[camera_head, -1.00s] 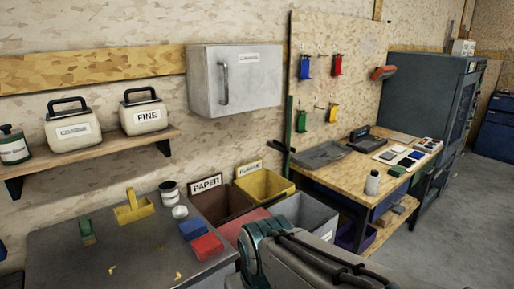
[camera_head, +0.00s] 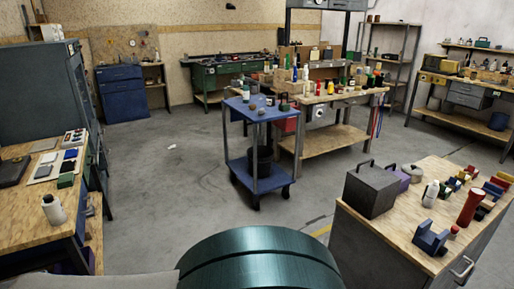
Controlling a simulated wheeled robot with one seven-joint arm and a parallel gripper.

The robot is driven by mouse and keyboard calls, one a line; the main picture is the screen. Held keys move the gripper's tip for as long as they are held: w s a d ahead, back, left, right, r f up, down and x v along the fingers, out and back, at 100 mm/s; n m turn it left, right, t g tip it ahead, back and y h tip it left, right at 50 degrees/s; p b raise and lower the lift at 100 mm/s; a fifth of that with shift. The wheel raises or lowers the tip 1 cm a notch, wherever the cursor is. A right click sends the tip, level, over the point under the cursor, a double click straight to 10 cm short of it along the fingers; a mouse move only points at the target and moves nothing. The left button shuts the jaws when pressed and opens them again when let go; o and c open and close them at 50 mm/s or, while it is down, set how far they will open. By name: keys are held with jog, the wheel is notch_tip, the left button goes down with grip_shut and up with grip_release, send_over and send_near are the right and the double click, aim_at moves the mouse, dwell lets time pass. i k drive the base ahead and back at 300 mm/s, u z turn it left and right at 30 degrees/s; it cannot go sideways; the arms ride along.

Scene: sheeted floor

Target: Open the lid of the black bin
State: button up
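No bin with a readable label shows now. A dark, black-looking container (camera_head: 262,160) stands on the lower shelf of the blue cart, partly hidden by the cart's legs; I cannot tell whether it has a lid. A dark grey box (camera_head: 371,192) with a handle on its top stands on the wooden-topped cabinet at right; its top looks closed. I cannot tell which of them, if either, is the black bin. My gripper is not in view; only a teal, rounded part of my arm shows at the bottom centre.
The blue cart (camera_head: 256,112) stands mid-floor before a cluttered workbench (camera_head: 330,140). The wooden-topped cabinet (camera_head: 400,238) with several small items is close at right. A wooden table (camera_head: 30,212) is close at left. Open floor (camera_head: 170,190) lies between the table and cart.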

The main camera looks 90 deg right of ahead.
aim_at(371, 175)
jog(key=z, duration=4.5)
jog(key=i, duration=1.65)
